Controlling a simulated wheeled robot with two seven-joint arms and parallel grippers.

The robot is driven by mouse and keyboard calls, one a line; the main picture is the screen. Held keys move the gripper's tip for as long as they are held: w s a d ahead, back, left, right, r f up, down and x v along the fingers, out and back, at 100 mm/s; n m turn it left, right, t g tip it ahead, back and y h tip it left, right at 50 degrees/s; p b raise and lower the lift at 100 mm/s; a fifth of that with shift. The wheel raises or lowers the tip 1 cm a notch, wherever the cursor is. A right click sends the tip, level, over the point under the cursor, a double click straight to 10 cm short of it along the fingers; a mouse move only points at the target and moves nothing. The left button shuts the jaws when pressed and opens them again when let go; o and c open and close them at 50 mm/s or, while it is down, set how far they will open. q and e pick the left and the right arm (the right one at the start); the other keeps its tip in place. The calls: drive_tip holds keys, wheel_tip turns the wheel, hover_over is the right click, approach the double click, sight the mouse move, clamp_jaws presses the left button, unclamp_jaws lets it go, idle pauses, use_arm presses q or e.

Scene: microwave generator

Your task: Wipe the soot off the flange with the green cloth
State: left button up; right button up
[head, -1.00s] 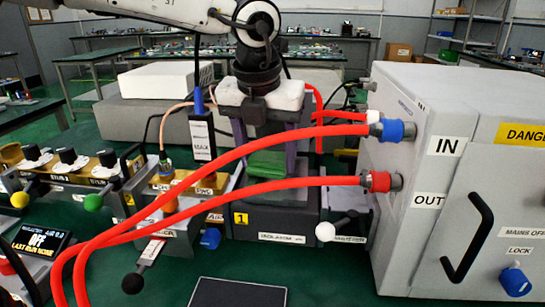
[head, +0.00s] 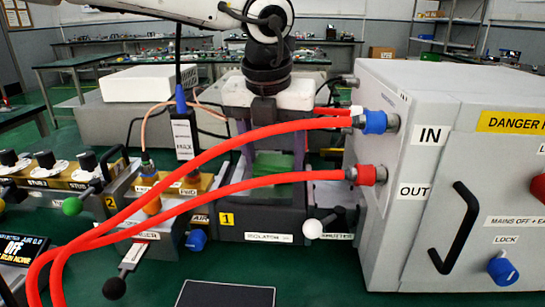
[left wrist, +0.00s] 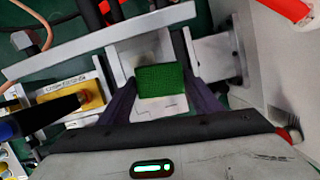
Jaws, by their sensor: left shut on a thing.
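My left gripper (head: 272,150) points down over the dark isolator block (head: 262,222) in the head view. It is shut on a folded green cloth (head: 274,165), which also shows between the dark fingers in the left wrist view (left wrist: 161,79). The cloth is at or just above pale metal waveguide parts (left wrist: 145,46); I cannot tell whether it touches them. A metal plate (left wrist: 240,60) at the right of these parts looks like a flange. I cannot make out soot on it. My right gripper is not in view.
The grey generator cabinet (head: 390,235) stands close on the right. Two red hoses (head: 235,192) run from it across the front of my left gripper. A brass-topped unit (head: 165,187) stands on the left. A dark tray (head: 225,293) lies in front on the green table.

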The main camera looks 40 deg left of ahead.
use_arm(q)
drive_tip(key=shift+s+a+f+b, duration=0.15)
drive_tip(key=shift+s+a, duration=0.2)
drive_tip(key=shift+a, duration=0.2)
drive_tip(key=shift+s+a+b, duration=0.2)
drive_tip(key=shift+s+a, duration=0.15)
drive_tip(key=shift+a, duration=0.25)
drive_tip(key=shift+s+a+f+b, duration=0.15)
drive_tip(key=shift+s+a, duration=0.2)
drive_tip(key=shift+a, duration=0.2)
drive_tip(key=shift+b, duration=0.35)
drive_tip(key=shift+w+d+p, duration=0.15)
drive_tip(key=shift+w+d, duration=0.35)
drive_tip(key=shift+d, duration=0.35)
drive_tip(key=shift+w+d+p, duration=0.15)
drive_tip(key=shift+w+d, duration=0.35)
drive_tip(key=shift+d, duration=0.35)
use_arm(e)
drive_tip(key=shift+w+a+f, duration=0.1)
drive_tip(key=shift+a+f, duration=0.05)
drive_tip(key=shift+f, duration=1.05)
use_arm(q)
drive_tip(key=shift+r, duration=0.15)
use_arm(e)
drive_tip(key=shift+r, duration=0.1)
use_arm(q)
drive_tip(key=shift+r+p, duration=2.45)
drive_tip(key=shift+r, duration=0.65)
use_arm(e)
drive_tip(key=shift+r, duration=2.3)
